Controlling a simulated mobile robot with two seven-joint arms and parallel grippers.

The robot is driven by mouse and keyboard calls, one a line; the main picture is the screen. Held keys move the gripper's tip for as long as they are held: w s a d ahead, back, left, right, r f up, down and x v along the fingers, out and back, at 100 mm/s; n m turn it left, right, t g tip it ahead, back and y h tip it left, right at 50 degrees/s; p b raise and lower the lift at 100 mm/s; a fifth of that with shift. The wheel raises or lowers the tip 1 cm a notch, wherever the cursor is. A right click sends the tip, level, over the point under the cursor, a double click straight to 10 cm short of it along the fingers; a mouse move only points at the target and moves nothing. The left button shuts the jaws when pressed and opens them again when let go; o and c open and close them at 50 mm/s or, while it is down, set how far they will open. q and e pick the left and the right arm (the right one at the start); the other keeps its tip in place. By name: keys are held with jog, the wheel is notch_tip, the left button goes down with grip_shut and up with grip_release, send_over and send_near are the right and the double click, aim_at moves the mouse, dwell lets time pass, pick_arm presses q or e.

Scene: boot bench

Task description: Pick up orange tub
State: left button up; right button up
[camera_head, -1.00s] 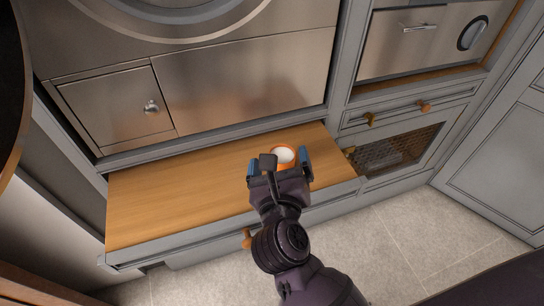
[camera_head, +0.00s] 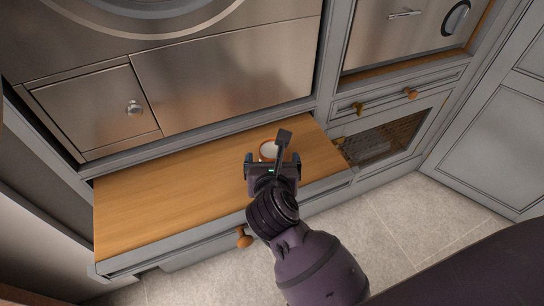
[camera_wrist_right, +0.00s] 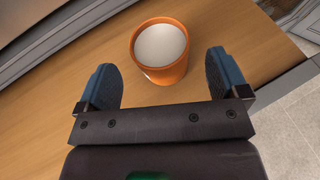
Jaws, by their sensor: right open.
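The orange tub (camera_wrist_right: 163,73), with a white top or inside, stands upright on the wooden bench. In the head view the tub (camera_head: 268,151) is partly hidden behind my right gripper (camera_head: 271,158). In the right wrist view the right gripper (camera_wrist_right: 165,82) is open, with its blue pads spread wide. The tub is just ahead of and partly between the fingertips, with gaps on both sides, and nothing is held. My left gripper is not in view.
The wooden bench top (camera_head: 170,195) is bare left of the tub. A steel appliance front (camera_head: 225,75) rises behind it. Drawers with wooden knobs (camera_head: 411,93) and a mesh-front cabinet (camera_head: 385,140) stand to the right. Tiled floor (camera_head: 420,230) lies in front.

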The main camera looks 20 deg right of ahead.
aim_at(273, 151)
jog(key=x, duration=0.5)
jog(key=shift+b, duration=0.35)
jog(key=shift+r, duration=0.1)
jog(key=c, duration=1.1)
jog(key=shift+o, duration=0.2)
